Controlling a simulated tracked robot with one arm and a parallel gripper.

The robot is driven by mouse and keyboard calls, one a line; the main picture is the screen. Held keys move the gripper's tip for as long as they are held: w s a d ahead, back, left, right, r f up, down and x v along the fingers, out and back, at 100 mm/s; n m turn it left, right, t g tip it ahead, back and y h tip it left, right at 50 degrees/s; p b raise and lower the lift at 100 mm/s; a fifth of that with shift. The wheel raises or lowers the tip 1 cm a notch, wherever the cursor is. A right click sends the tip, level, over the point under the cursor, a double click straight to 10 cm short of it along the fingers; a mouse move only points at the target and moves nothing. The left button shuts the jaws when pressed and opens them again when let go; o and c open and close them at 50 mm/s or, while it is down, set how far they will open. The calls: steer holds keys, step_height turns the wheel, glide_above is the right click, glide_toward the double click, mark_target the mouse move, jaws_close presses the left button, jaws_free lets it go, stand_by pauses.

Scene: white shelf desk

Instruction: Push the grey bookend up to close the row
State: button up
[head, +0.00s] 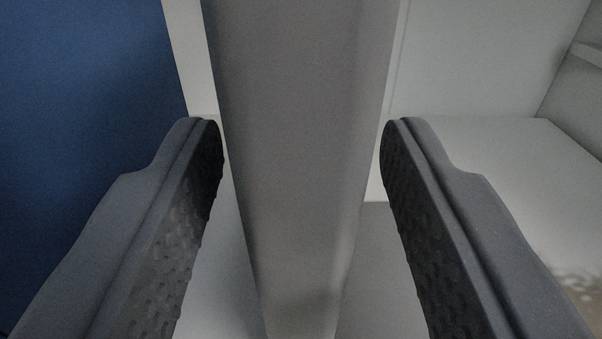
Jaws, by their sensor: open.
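The grey bookend (303,150) stands upright in the middle of the head view, very close to the camera. Its upright part runs from the top edge to the bottom edge of the picture. My gripper (302,130) is open, with one dark textured finger on each side of the bookend. A gap shows between the bookend and each finger, so it is not gripped. A large blue surface, likely a book (85,90), fills the left side. A pale strip shows between it and the bookend. The rest of the row is out of view.
The white shelf desk (480,145) shows behind and to the right. Its back panel (470,60) and a side wall (585,95) close off the far right. The shelf surface right of the bookend looks clear. My left finger overlaps the blue surface in the picture.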

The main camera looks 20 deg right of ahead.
steer(key=p+v, duration=0.2)
steer(key=v, duration=1.1)
steer(key=shift+s, duration=0.35)
steer(key=shift+a, duration=0.15)
steer(key=a+r+n+y, duration=0.15)
steer(key=r+y, duration=0.25)
steer(key=r, duration=0.6)
steer(key=a+r+n+y, duration=0.1)
steer(key=a+r+y, duration=0.2)
steer(key=r, duration=0.8)
steer(key=s+d+r+n+g+h, duration=0.1)
steer(key=s+d+r, duration=0.8)
steer(key=s+r, duration=0.2)
step_height(320, 180, up, 2)
steer(key=shift+s+r+g, duration=0.1)
steer(key=shift+s+g, duration=0.25)
steer(key=shift+g, duration=0.05)
